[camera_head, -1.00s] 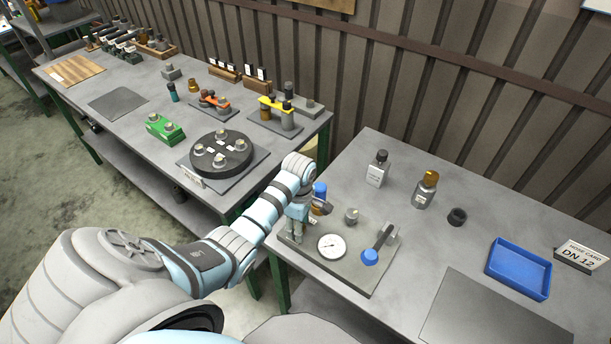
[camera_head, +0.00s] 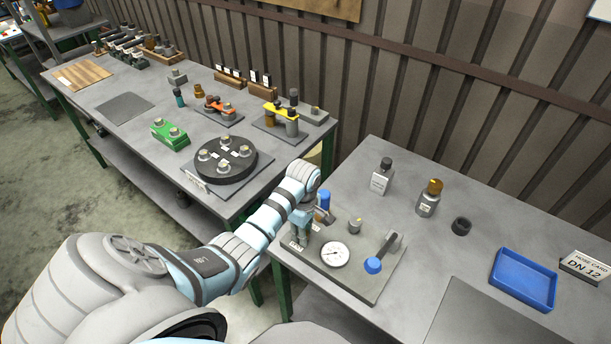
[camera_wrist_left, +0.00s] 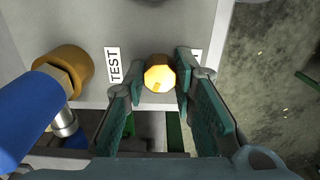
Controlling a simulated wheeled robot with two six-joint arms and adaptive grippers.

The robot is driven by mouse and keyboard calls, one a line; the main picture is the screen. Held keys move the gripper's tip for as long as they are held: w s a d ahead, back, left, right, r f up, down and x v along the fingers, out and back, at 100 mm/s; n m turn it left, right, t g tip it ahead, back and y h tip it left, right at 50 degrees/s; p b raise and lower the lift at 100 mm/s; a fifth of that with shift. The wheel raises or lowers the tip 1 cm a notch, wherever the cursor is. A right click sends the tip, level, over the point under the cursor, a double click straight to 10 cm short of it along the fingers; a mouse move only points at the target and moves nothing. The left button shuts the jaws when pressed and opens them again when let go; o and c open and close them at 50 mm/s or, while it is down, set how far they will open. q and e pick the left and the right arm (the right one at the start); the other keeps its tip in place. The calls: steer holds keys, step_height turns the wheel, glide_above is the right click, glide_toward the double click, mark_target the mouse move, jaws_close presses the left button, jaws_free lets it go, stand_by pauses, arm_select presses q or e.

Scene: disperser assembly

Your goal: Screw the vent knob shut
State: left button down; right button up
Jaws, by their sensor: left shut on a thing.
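The vent knob (camera_wrist_left: 160,73), a small brass faceted cap, sits between my left fingertips in the left wrist view. A label reading TEST (camera_wrist_left: 113,65) is beside it, and another label is mostly hidden behind a finger. My left gripper (camera_wrist_left: 158,78) is shut on the knob, one finger on each side. In the head view my left gripper (camera_head: 302,240) is at the left corner of the grey test panel (camera_head: 370,285) and hides the knob. My right gripper is not in view.
Bottles, a black ring (camera_head: 461,226) and a blue tray (camera_head: 523,279) stand to the right.

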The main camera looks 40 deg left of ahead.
arm_select(q)
steer(key=m, duration=0.9)
steer(key=shift+m, duration=0.4)
steer(key=m, duration=0.5)
steer(key=shift+w+a+r, duration=0.1)
steer(key=shift+m, duration=2.5)
steer(key=c, duration=1.5)
jaws_free()
steer(key=shift+c, duration=0.2)
steer(key=shift+o, duration=1.1)
